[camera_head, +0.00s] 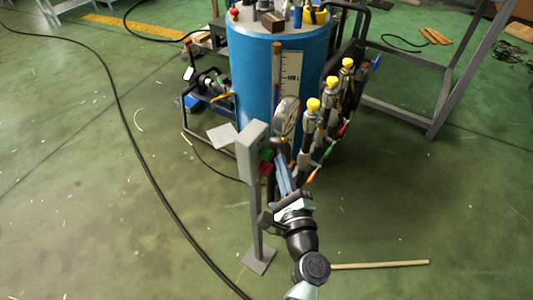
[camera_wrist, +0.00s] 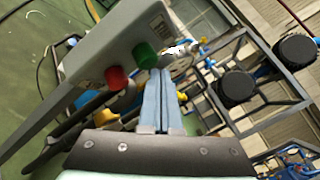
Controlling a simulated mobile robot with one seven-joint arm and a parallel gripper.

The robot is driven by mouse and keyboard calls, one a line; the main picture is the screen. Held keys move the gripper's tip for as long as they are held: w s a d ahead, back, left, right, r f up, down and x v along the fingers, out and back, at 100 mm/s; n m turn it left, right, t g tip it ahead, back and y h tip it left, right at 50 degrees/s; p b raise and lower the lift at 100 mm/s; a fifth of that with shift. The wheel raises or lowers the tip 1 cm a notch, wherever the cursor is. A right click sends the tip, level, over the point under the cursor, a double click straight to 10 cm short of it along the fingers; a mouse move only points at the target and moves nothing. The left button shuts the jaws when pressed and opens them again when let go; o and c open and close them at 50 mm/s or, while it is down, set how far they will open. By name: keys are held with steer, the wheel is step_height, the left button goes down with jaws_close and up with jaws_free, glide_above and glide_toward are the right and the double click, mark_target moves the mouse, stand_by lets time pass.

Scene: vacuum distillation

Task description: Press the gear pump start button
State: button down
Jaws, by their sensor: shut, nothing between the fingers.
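A grey control box (camera_head: 252,150) stands on a thin post to the left of my gripper. On its side are a green button (camera_head: 266,154) and, below it, a red button (camera_head: 266,169). The wrist view shows the box (camera_wrist: 120,35) tilted, with the green button (camera_wrist: 145,55) and the red button (camera_wrist: 115,78). My gripper (camera_head: 280,160) is shut and empty, its pale blue fingers side by side. In the wrist view the fingertips (camera_wrist: 160,72) lie just right of the green button's edge. I cannot tell whether they touch it.
A large blue tank (camera_head: 250,75) stands behind the box. A pressure gauge (camera_head: 287,115) and several yellow-capped valves (camera_head: 312,115) are close by on the right. A black cable (camera_head: 130,140) runs over the green floor at left. A wooden stick (camera_head: 385,265) lies at lower right.

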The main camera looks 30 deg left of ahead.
steer(key=d, duration=0.6)
stand_by(0.3)
steer(key=shift+s, duration=0.1)
stand_by(0.6)
steer(key=w+d+r+n+t+h, duration=0.2)
steer(key=r+n, duration=0.5)
steer(key=r, duration=0.7)
steer(key=w+d+r+n+t+h, duration=0.1)
steer(key=w+d+r+n+t, duration=0.15)
steer(key=r+n, duration=0.85)
steer(key=s+d+r+t+h, duration=0.3)
steer(key=s+r, duration=0.2)
steer(key=r, duration=0.5)
steer(key=s+d+r+t+h, duration=0.3)
steer(key=s+r, duration=0.2)
steer(key=r, duration=0.5)
steer(key=s+d+r+t+h, duration=0.3)
steer(key=s+r, duration=0.3)
steer(key=r, duration=0.3)
step_height(320, 180, up, 18)
steer(key=p, duration=1.8)
steer(key=shift+w+a+r+h+p, duration=0.2)
steer(key=shift+r+h+p, duration=0.05)
steer(key=shift+h+p, duration=0.05)
